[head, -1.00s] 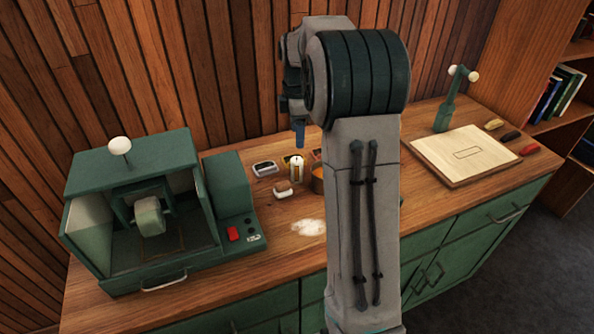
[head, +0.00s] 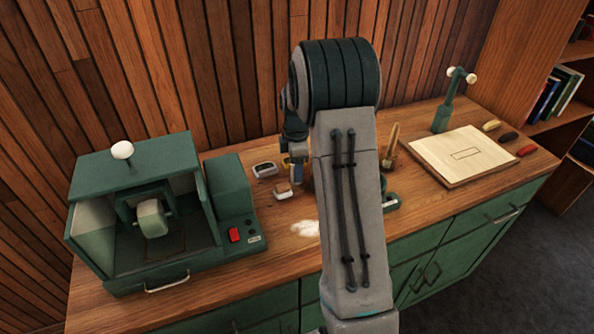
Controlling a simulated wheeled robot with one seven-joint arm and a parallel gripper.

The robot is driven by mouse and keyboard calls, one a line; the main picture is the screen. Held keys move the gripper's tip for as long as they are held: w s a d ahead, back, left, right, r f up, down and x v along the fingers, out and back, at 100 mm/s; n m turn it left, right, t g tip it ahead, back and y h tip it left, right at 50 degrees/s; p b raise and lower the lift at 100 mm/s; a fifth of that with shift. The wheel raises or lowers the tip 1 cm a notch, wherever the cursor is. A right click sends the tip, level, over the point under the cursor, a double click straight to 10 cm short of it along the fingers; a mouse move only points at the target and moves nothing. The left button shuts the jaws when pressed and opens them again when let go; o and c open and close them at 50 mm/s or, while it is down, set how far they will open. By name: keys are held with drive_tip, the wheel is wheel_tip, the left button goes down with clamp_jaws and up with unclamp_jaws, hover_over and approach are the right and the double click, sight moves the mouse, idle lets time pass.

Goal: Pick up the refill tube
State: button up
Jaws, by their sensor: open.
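My gripper (head: 296,178) is low over the middle of the wooden bench, to the left of my arm. One blue fingertip shows; the other finger is hidden, and it is open. It is at the spot where a small pale upright cylinder, likely the refill tube, stood in the earlier head view. That cylinder is now covered by my gripper, so I cannot tell whether it sits between the fingers or is touched.
A small block (head: 282,191) and a dark-rimmed tin (head: 265,169) lie left of my gripper. A green machine (head: 150,215) fills the bench's left. White powder (head: 305,229) lies in front. A wooden board (head: 462,155) lies right.

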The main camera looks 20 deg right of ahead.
drive_tip(key=shift+c, duration=0.4)
drive_tip(key=c, duration=1.1)
drive_tip(key=shift+o, duration=0.2)
